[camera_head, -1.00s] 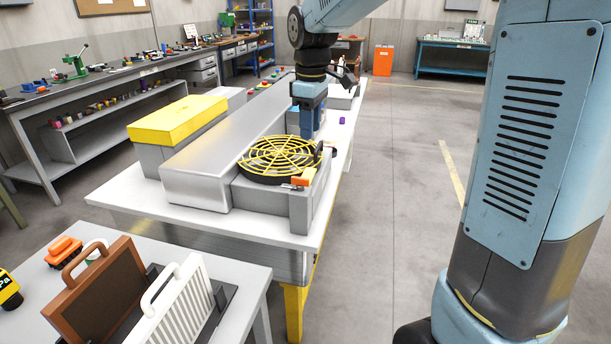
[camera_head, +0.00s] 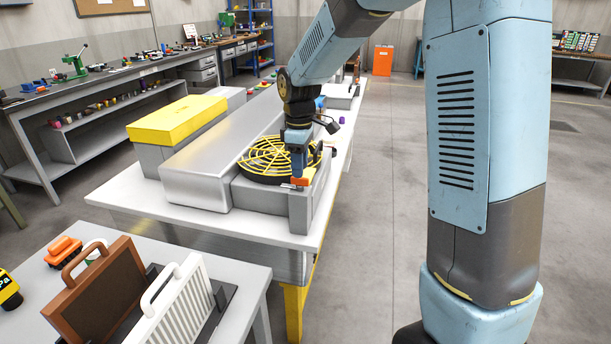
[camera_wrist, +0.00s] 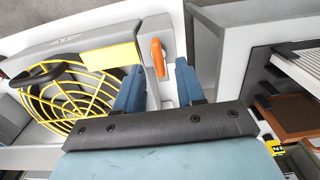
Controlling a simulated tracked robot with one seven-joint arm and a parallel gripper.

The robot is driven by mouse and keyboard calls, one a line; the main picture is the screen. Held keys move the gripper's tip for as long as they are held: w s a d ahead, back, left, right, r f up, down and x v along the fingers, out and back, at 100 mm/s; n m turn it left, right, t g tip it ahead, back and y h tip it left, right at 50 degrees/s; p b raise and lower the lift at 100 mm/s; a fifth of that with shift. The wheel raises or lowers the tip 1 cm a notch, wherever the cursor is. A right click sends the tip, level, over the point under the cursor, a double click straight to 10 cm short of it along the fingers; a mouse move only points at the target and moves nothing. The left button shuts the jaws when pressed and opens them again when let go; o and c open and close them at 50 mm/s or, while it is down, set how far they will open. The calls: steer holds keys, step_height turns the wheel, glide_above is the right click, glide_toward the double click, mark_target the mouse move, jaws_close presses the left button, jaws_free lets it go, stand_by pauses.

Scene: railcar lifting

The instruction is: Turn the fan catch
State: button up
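The fan (camera_head: 265,158) with its round yellow guard sits on a grey housing on the long white table. It also shows at the left of the wrist view (camera_wrist: 70,98). The orange fan catch (camera_head: 300,182) is at the housing's near right corner, beside the guard. In the wrist view the catch (camera_wrist: 158,57) is an elongated orange handle lying between the lines of my two blue fingers. My gripper (camera_head: 298,172) points down close above the catch. In the wrist view my gripper (camera_wrist: 159,78) is open and empty; I cannot tell whether it touches the catch.
A long silver box (camera_head: 205,170) and a yellow-topped box (camera_head: 178,120) stand left of the fan. A dark lever (camera_wrist: 40,75) rests over the guard's edge. A nearer table holds a brown panel (camera_head: 112,295) and a white ribbed panel (camera_head: 180,310). The floor on the right is clear.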

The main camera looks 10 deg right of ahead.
mark_target(295, 182)
steer(key=shift+f, duration=1.9)
jaws_close()
